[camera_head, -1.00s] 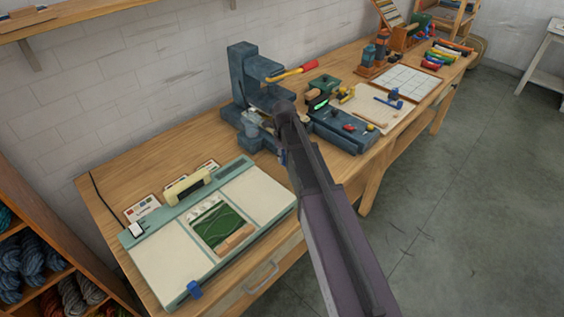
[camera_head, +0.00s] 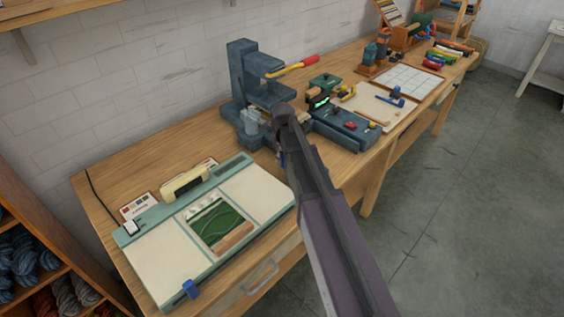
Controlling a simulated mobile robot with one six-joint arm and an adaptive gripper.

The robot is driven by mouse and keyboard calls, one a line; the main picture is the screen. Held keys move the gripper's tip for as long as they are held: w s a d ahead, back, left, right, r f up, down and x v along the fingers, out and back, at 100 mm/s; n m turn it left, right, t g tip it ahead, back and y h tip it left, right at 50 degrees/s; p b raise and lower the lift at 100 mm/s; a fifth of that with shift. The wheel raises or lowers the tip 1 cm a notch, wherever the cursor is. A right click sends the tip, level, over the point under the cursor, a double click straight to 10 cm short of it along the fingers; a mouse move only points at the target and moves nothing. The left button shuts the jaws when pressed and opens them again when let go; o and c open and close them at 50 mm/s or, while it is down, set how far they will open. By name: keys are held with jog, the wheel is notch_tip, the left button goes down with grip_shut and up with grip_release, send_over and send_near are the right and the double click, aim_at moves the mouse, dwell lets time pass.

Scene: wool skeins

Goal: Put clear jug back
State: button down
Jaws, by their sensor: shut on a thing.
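The clear jug (camera_head: 249,125) is small and pale in the head view. It appears upright at the front left of the blue-grey press-like machine (camera_head: 239,78), by its base. My gripper (camera_head: 266,117) is at the jug's right side, shut on it, largely hidden by my own dark arm. Whether the jug's bottom touches the machine base or the table cannot be told.
A pale-green framed board (camera_head: 160,269) with a green picture lies on the near left of the wooden bench (camera_head: 120,172). A red-tipped lever (camera_head: 308,61) sticks out from the machine. A blue-grey block (camera_head: 347,129) with knobs stands to the right.

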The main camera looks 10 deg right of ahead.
jog(key=shift+f, duration=0.15)
jog(key=shift+c, duration=2.2)
grip_release()
jog(key=shift+r, duration=0.25)
notch_tip(320, 180, up, 12)
jog(key=p, duration=1.2)
jog(key=shift+f, duration=0.1)
jog(key=shift+s, duration=0.1)
